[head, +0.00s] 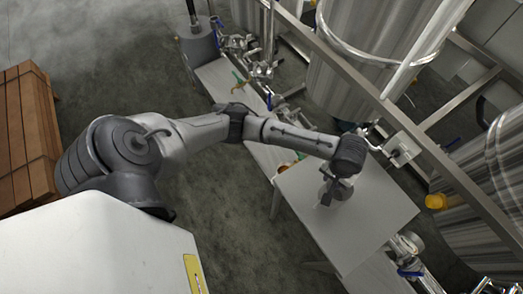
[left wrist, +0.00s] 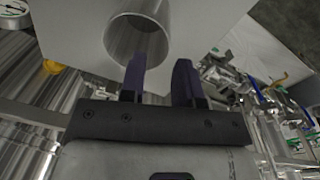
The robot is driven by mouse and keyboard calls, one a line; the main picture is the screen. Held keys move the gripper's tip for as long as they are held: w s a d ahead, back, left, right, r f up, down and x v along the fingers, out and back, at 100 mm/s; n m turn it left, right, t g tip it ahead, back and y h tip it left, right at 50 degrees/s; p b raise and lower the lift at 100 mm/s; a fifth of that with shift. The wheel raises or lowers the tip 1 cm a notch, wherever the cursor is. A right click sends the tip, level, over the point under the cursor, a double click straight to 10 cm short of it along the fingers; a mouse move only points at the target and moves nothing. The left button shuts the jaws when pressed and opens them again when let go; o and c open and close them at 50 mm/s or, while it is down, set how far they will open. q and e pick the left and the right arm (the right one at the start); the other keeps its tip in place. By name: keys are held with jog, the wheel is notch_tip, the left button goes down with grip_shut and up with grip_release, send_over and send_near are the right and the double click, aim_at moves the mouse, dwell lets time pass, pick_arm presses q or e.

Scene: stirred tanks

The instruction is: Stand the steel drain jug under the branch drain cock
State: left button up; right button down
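The steel jug (left wrist: 137,36) shows in the left wrist view as a shiny open cylinder over the pale table top. In the head view it is not clear apart from my gripper. My left gripper (left wrist: 161,64) has its two dark fingers apart, with pale surface visible between them. One finger overlaps the jug's near edge in the picture; the other is beside it. I cannot tell whether they touch. In the head view my left gripper (head: 330,194) points down over the table. Several valves line the pipework; I cannot tell which is the branch drain cock. My right gripper is out of view.
The small grey table (head: 345,235) is mostly bare. Large steel tanks (head: 375,40) and a frame rail stand behind. A wooden crate (head: 25,130) is at left.

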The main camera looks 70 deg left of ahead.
pick_arm(q)
jog(key=s+d+f+m+t+h, duration=0.1)
jog(key=s+f+m, duration=0.1)
jog(key=s, duration=0.6)
jog(key=s+d+f+m+t+h, duration=0.1)
jog(key=s+d+f+m, duration=0.1)
jog(key=s, duration=0.5)
jog(key=shift+s+d+m+t, duration=0.25)
jog(key=shift+s+m+t, duration=0.1)
jog(key=shift+m, duration=0.55)
jog(key=shift+o, duration=0.5)
jog(key=s+a+m+y, duration=0.1)
jog(key=s+a+y, duration=0.1)
jog(key=s+a, duration=0.3)
jog(key=s, duration=0.2)
jog(key=shift+s+a+r, duration=0.2)
jog(key=shift+s+a, duration=0.2)
jog(key=shift+o, duration=0.6)
jog(key=shift+s+a+m+t, duration=0.25)
jog(key=shift+s+a+m, duration=0.05)
